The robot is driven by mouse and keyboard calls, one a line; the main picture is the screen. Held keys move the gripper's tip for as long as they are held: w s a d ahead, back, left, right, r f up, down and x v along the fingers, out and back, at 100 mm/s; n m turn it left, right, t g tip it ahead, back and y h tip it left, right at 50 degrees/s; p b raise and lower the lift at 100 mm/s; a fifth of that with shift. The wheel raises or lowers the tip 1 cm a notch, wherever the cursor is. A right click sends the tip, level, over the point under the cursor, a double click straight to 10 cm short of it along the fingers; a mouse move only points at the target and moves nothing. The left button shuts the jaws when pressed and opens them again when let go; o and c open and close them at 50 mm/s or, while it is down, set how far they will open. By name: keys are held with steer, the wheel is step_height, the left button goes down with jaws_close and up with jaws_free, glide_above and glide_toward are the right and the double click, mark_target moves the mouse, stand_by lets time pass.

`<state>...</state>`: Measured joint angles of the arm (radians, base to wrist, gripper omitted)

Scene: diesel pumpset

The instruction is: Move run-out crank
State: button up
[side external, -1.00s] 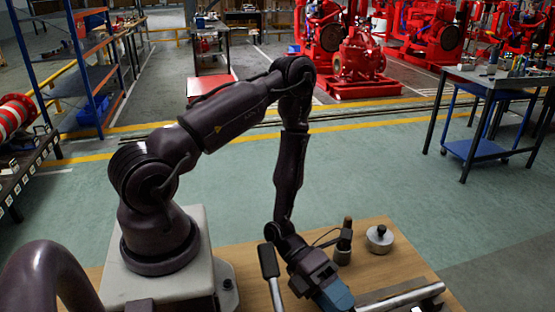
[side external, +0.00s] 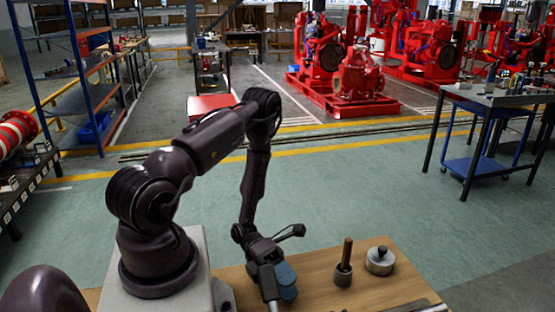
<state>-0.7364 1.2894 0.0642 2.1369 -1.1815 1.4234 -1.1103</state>
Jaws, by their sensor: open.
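My gripper (side external: 286,284), with blue fingers, hangs over the left part of the wooden bench (side external: 325,262), pointing down. It is open, though the gap between its fingers is hard to see from this side. A pale metal shaft (side external: 269,288) shows just left of the fingers; its upper end is hidden behind the gripper. I cannot tell whether the fingers touch it, or whether it is the run-out crank.
A brown rod stands upright in a small grey cup (side external: 343,276). A round metal pot with a knob (side external: 379,261) is right of it. A metal part (side external: 412,306) is cut off at the bottom edge. Bare wood lies between gripper and cup.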

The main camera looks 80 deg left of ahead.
steer(key=s+m, duration=0.1)
steer(key=m+g, duration=0.1)
steer(key=shift+s+d+r+m+g, duration=0.1)
steer(key=shift+s+d+m+g, duration=0.2)
steer(key=shift+s+d, duration=0.05)
steer(key=r+m+g, duration=0.1)
steer(key=m, duration=0.1)
steer(key=s+r+m+g, duration=0.1)
steer(key=m, duration=0.2)
steer(key=r+m+g, duration=0.1)
steer(key=m+g, duration=0.1)
steer(key=shift+s+a+y, duration=0.15)
steer(key=shift+a+y, duration=0.15)
steer(key=shift+y, duration=0.1)
step_height(320, 180, up, 26)
steer(key=w+m+t+y, duration=0.1)
steer(key=m+t+y, duration=0.3)
steer(key=m+y, duration=1.1)
steer(key=shift+w+a+f+m+y, duration=0.15)
steer(key=shift+a+f+m+y, duration=0.15)
steer(key=shift+m, duration=5.8)
